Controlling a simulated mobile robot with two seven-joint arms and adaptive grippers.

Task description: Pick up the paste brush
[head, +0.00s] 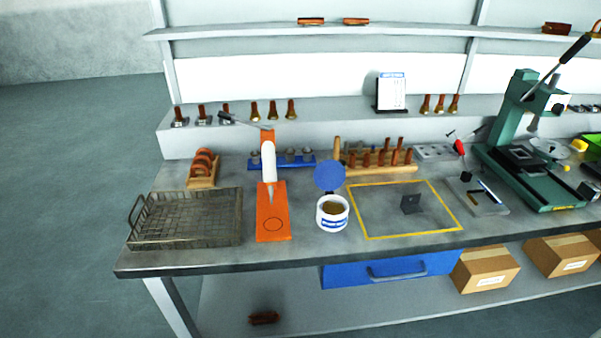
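A light wooden handle (337,148) stands upright just behind the round blue lid (330,175). It may be the paste brush, but its lower end is hidden, so I cannot tell for sure. An open white tub (332,222) with a blue label and brown paste inside stands in front of the lid, near the bench's front edge. Neither of my grippers is in view.
Left of the tub are an orange stand (273,228) with a white tool and a wire basket (187,218). Right is a yellow-outlined area (376,237) holding a small dark bracket (411,204). A green press (525,170) stands far right. A wooden rack (378,168) is behind.

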